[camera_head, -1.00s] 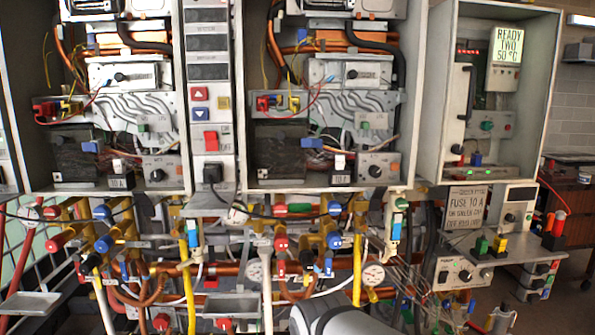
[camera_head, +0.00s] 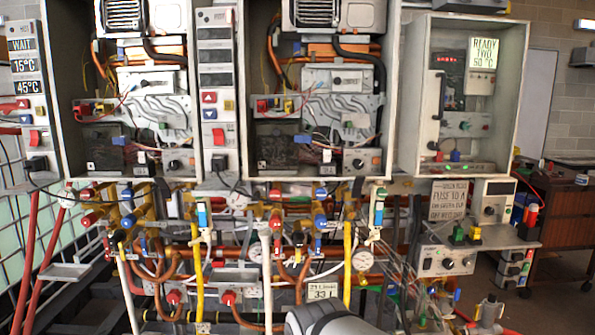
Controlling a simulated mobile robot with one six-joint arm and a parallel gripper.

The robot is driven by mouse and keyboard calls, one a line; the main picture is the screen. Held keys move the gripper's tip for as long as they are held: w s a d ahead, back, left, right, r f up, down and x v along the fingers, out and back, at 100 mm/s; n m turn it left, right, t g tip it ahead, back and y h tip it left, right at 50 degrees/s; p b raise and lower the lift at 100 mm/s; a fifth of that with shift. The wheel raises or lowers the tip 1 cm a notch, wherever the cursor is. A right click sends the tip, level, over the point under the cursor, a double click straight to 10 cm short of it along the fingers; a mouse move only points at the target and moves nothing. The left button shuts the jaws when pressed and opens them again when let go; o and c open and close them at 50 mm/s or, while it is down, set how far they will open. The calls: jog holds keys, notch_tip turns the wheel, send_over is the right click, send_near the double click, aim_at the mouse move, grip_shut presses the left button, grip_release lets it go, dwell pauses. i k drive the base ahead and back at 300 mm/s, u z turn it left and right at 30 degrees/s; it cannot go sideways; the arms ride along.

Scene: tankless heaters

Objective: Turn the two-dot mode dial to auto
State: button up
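Two open heater cabinets stand side by side. The left one has a round dial (camera_head: 174,165) on a small grey plate at its lower right. The right one has a similar dial (camera_head: 358,163) in the same place. Each cabinet also has a wider panel with a dark knob higher up, on the left (camera_head: 146,84) and on the right (camera_head: 338,80). Dot marks and position labels are too small to read, so I cannot tell which is the two-dot mode dial. A pale rounded part of my arm (camera_head: 330,320) shows at the bottom centre; my gripper is out of view.
Pipes and valves with red, blue and yellow handles crowd below the cabinets, with a gauge (camera_head: 362,260). At right are a cabinet with a "READY TWO 50 °C" sign (camera_head: 484,52), a shelf with a power supply (camera_head: 447,260), and a brown cart (camera_head: 567,210).

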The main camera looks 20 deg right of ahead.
aim_at(358, 164)
jog(key=u, duration=0.05)
jog(key=k, duration=1.05)
jog(key=z, duration=0.6)
jog(key=i, duration=0.9)
